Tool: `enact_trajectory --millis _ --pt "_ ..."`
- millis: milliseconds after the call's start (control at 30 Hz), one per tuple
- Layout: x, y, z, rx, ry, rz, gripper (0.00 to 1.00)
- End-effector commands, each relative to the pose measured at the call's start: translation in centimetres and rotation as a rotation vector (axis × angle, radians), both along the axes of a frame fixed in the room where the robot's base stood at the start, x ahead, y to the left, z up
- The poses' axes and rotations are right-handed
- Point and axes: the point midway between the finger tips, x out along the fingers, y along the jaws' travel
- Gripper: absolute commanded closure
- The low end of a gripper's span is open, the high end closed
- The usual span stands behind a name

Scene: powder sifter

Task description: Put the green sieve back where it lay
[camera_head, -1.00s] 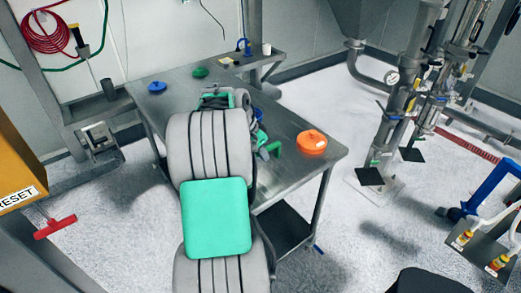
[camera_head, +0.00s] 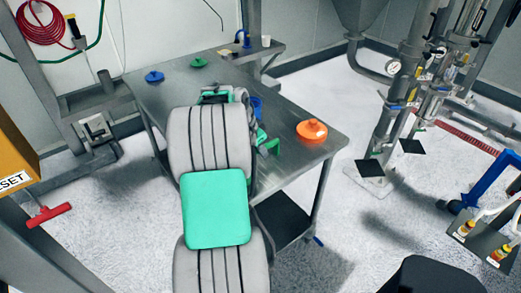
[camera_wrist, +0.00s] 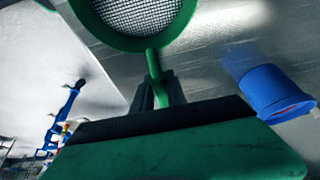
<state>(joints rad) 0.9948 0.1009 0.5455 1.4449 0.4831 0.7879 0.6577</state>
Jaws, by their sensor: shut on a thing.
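The green sieve (camera_wrist: 125,44) shows at the top of the wrist view, with its round rim around a grey wire mesh (camera_wrist: 138,12). Its handle (camera_wrist: 154,66) runs down between the dark fingers of my gripper (camera_wrist: 158,92). The fingers are shut on the handle. The sieve is over or near the grey metal tabletop, but I cannot tell whether it touches it. In the head view my arm covers most of the gripper area, and I cannot make out the sieve clearly there.
A blue cup-like thing (camera_wrist: 272,90) is right of my gripper in the wrist view. Bare tabletop lies between the blue cup and orange lid.

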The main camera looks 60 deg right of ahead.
Motion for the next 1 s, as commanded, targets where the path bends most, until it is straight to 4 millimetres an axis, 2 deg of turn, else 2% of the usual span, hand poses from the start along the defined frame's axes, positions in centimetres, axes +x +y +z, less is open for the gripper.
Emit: enact_trajectory --millis 367,400,667,1000 --pt "0.01 -0.01 -0.84 0.0 0.0 0.0 1.0" --pt "0.0 -0.01 -0.74 0.0 -0.001 0.0 0.8" --pt "0.0 0.0 -0.74 0.0 0.0 0.0 0.59" --pt "0.14 0.18 -0.22 0.0 0.0 0.001 0.57"
